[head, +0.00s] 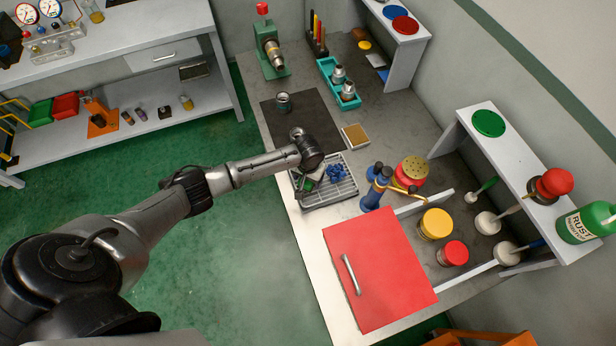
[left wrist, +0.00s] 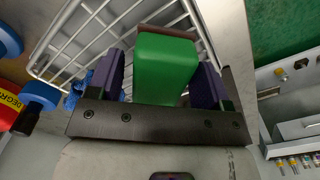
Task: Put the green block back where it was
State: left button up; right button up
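The green block (left wrist: 165,65) sits between the two purple fingers of my left gripper (left wrist: 158,85) in the left wrist view, with a brown strip along its far edge. A finger is close on each side; whether both press on it I cannot tell. In the head view my left gripper (head: 308,178) points down over the grey wire basket (head: 340,192), and a bit of the green block (head: 308,186) shows beside it. The basket also shows below the block in the left wrist view (left wrist: 75,45). The block's lower end is hidden. My right gripper is not in view.
A blue item (head: 338,171) lies in the basket. A tan block (head: 355,135) and a dark mat (head: 300,125) lie behind. A red panel (head: 380,270) with a handle is in front.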

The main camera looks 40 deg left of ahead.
pick_arm(q)
jog(key=shift+r, duration=6.15)
jog(key=s+d+f+m+t+h, duration=0.1)
jog(key=s+d+f+m, duration=0.1)
jog(key=s+d, duration=0.45)
jog(key=s+d+f+m+t+h, duration=0.1)
jog(key=s+d+f+m, duration=0.2)
jog(key=s+d, duration=0.35)
jog(key=shift+t+y, duration=0.8)
jog(key=shift+y, duration=0.1)
jog(key=s+a+r, duration=0.1)
jog(key=s, duration=0.4)
jog(key=s+a+r, duration=0.1)
jog(key=s+r, duration=0.1)
jog(key=s, duration=0.3)
jog(key=s+a+r+p, duration=0.1)
jog(key=s, duration=0.4)
jog(key=shift+s+a+r, duration=0.1)
jog(key=shift+a+r, duration=0.25)
